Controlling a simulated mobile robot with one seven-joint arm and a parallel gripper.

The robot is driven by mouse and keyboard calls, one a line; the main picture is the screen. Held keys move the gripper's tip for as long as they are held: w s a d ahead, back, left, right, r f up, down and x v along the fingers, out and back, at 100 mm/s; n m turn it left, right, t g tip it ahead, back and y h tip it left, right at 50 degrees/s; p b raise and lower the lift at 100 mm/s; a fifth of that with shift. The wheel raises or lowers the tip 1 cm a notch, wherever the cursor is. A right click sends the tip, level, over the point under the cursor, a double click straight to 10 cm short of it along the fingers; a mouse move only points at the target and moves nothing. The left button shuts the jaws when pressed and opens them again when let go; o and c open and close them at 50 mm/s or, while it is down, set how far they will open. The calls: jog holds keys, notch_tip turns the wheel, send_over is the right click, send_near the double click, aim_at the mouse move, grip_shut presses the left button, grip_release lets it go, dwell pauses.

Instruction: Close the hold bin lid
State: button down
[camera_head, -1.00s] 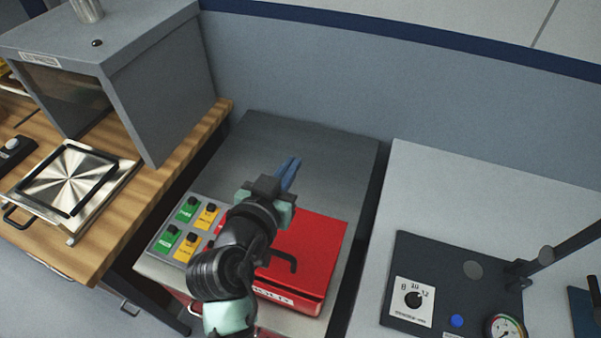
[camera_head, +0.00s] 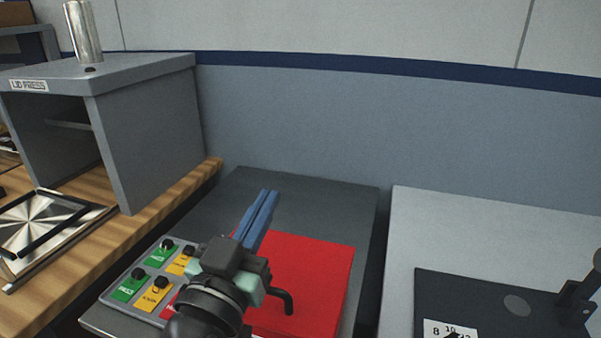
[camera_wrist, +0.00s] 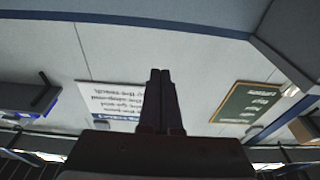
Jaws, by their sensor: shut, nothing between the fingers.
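The hold bin is a red box with a flat red lid (camera_head: 318,265) on the grey worktop, right of the button panel. The lid lies level over the bin, and I see no raised edge or gap. A black hooked handle (camera_head: 287,300) shows on it, partly behind my arm. My gripper (camera_head: 268,192) is shut and empty. In the head view its blue fingers point up and away, above the lid's far left part. In the wrist view the shut fingers (camera_wrist: 160,73) face the far wall, and the bin is out of sight.
A panel of green and yellow buttons (camera_head: 153,272) is left of the bin. A grey lid press (camera_head: 150,130) stands on the wooden bench at left. A pale bench with a dark instrument plate (camera_head: 480,295) is at right. The grey worktop behind the bin is clear.

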aim_at(254, 312)
jog(key=s+f+t+b, duration=0.1)
jog(key=b, duration=0.3)
jog(key=s+a+f+b, duration=0.1)
jog(key=f+b, duration=0.1)
jog(key=b, duration=0.3)
jog(key=s+f+t+h+b, duration=0.1)
jog(key=b, duration=0.3)
jog(key=shift+a+f+t, duration=0.15)
jog(key=shift+f+t, duration=0.15)
jog(key=shift+f, duration=0.05)
jog(key=f+b, duration=0.1)
jog(key=b, duration=0.2)
jog(key=s+f+t+b, duration=0.1)
jog(key=b, duration=0.3)
jog(key=f+t+h+b, duration=0.1)
jog(key=b, duration=0.3)
jog(key=shift+s+a, duration=0.35)
jog(key=shift+s, duration=0.05)
jog(key=b, duration=0.1)
jog(key=t+b, duration=0.1)
jog(key=b, duration=0.1)
jog(key=shift+s+a+f, duration=0.1)
jog(key=shift+s+f, duration=0.15)
jog(key=shift+f, duration=0.1)
jog(key=shift+b, duration=0.6)
jog(key=shift+r, duration=0.15)
